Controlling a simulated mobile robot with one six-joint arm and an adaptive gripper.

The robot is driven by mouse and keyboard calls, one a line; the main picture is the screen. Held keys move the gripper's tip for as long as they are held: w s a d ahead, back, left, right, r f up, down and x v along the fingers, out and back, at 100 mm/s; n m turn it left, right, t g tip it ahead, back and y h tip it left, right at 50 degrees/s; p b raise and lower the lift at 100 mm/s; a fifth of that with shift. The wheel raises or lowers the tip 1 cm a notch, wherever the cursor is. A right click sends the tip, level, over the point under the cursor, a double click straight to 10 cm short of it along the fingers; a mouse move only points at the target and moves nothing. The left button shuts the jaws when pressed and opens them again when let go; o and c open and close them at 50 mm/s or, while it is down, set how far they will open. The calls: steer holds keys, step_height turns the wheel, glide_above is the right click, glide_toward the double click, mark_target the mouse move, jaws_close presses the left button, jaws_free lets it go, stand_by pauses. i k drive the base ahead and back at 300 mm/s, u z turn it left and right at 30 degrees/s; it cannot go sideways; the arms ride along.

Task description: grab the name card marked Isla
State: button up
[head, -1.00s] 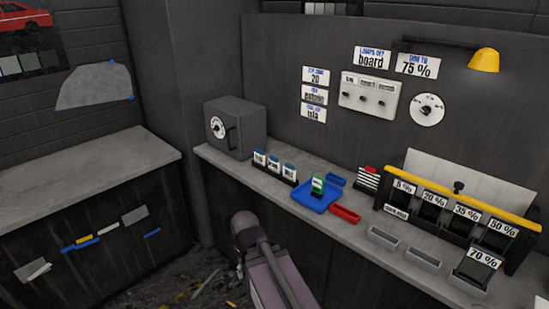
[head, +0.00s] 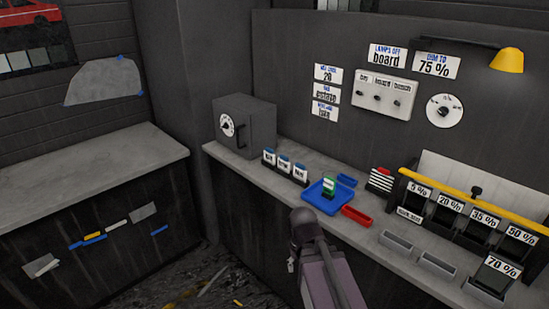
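Three small white cards with blue tops stand side by side in a black holder on the bench, to the right of the safe: a left card (head: 269,157), a middle card (head: 284,163) and a right card (head: 300,171). Their print is too small to read surely, so I cannot tell which one is marked Isla. A wall card (head: 325,112) above the bench seems to read Isla. My arm rises at the bottom centre, in front of the bench and below the cards. My gripper's fingers cannot be made out.
A grey safe (head: 243,125) stands left of the cards. A blue tray (head: 316,197) with a green-and-white item sits to their right, beside a red bin (head: 361,216). A yellow-barred rack (head: 470,206) with percent labels is further right. The left bench (head: 90,180) has a clear top.

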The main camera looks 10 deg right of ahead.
mark_target(269, 156)
steer(key=u, duration=0.05)
steer(key=i, duration=1)
steer(key=z, duration=0.05)
